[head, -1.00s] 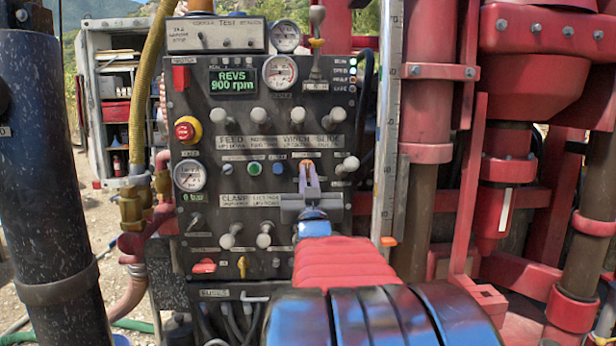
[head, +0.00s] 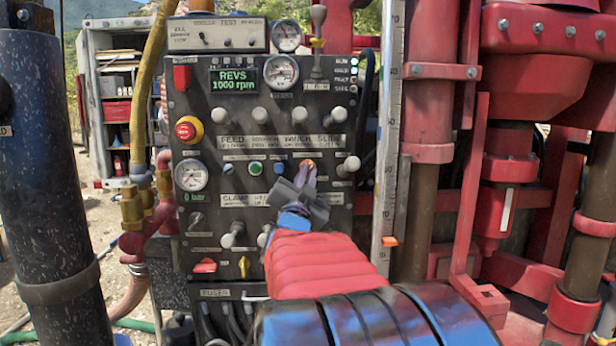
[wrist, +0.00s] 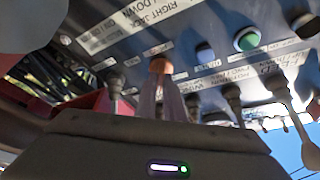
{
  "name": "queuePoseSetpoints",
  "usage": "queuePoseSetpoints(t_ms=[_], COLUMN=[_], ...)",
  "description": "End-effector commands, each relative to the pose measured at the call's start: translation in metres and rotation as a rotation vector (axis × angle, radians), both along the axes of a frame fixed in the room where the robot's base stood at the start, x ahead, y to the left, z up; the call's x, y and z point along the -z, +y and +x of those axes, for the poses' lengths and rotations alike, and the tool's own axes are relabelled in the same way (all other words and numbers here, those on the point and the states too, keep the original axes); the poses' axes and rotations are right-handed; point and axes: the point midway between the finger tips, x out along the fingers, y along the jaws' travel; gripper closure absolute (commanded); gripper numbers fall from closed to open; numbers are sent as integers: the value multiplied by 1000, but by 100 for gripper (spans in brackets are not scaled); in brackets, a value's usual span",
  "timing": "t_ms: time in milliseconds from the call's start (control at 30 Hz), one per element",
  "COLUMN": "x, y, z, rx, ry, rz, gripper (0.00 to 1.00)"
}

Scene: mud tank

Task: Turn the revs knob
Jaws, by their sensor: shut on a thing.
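The revs knob, small and orange, sits on the dark control panel (head: 215,270), right of the green button. In the head view it is mostly hidden behind my gripper (head: 307,168), whose fingertips are shut on it. In the wrist view the orange knob (wrist: 160,64) shows between the tips of my gripper (wrist: 163,82). My gripper is rolled to a tilt in the head view. The display (head: 233,80) on the panel reads REVS 1000 rpm.
Levers with pale round ends (head: 338,115) stand out around the knob, one close on its right (head: 348,165). A red emergency button (head: 188,130) and a pressure gauge (head: 191,175) are at the panel's left. Red rig structure (head: 530,90) stands to the right.

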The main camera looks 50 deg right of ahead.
Motion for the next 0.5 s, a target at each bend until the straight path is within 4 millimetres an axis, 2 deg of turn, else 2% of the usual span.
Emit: queuePoseSetpoints(t_ms=[233, 500], x=[1, 1], y=[1, 1], z=[1, 1], rx=[-2, -2], ry=[-97, -132], rz=[90, 121], gripper=[100, 100])
